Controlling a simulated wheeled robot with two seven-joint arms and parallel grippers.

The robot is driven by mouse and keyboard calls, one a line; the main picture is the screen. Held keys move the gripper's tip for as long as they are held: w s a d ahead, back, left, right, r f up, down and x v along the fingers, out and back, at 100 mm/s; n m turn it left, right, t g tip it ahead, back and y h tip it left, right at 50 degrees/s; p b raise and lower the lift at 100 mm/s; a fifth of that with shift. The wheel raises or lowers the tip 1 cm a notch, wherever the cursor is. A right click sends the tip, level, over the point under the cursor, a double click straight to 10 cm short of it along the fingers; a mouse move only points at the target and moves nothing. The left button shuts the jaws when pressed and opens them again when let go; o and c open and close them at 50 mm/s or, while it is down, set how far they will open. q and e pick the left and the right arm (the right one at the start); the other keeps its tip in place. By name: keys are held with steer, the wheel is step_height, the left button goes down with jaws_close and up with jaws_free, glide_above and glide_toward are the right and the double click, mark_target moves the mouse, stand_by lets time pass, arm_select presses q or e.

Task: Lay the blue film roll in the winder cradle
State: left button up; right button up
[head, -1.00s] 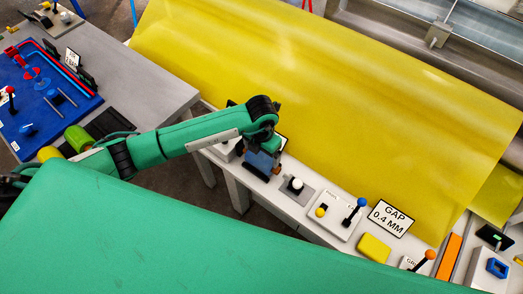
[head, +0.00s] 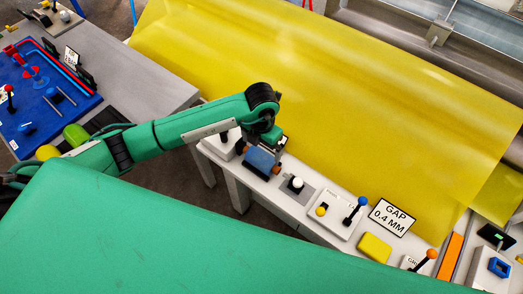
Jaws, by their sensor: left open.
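A small blue piece (head: 262,160), which looks like the blue film roll, lies over a dark base on the narrow white bench (head: 329,191). The dark base may be the winder cradle, but it is mostly hidden. My left gripper (head: 264,155) is open, pointing down at the blue piece, with its fingertips close to the two ends. I cannot tell whether the fingers touch it. My right gripper is not in view.
A large yellow film sheet (head: 330,100) slopes behind the bench. To the right stand a white knob (head: 296,183), a blue-knobbed lever (head: 356,208), a gap sign (head: 391,217) and a yellow block (head: 374,247). A grey table (head: 150,85) with a blue tray (head: 45,105) is at left.

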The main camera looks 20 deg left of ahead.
mark_target(262, 156)
arm_select(q)
step_height(262, 156, up, 9)
steer(key=b, duration=0.1)
steer(key=shift+f, duration=0.2)
stand_by(0.4)
